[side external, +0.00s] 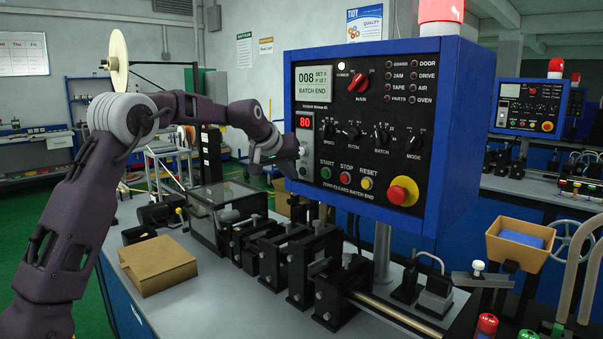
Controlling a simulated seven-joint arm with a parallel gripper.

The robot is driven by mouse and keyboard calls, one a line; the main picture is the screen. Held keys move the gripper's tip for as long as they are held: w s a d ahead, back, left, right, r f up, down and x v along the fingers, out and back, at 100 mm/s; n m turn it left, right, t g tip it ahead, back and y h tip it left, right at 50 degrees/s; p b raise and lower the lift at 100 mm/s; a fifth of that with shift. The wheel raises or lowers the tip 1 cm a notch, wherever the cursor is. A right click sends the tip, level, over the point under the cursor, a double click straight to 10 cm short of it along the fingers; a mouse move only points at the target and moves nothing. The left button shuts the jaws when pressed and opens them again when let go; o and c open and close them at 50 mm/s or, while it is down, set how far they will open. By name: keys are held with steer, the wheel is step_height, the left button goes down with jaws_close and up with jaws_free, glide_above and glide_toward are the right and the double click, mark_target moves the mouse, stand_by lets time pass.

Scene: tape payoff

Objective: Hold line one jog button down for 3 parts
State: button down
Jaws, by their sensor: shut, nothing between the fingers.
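The blue-framed control panel (465,130) stands upright on a post above the line. Its screen (313,84) reads 008 and BATCH END, and a small red display (304,121) reads 80. Green START (326,172), red STOP (346,177) and yellow RESET (367,183) buttons sit low on its face. I cannot make out a button labelled jog. My gripper (296,153) is shut and empty at the panel's lower left, below the red display and left of START. The arm hides part of that edge; I cannot tell whether the fingertips touch the panel.
A red mushroom button (403,191) sticks out at the panel's lower right. Below stand black machine blocks (318,265) and a clear-covered box (222,205). A cardboard box (158,265) lies on the grey bench, with bare surface around it. A tan bin (512,255) is at right.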

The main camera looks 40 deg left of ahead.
steer(key=shift+w, duration=0.45)
steer(key=shift+w, duration=0.4)
stand_by(7.2)
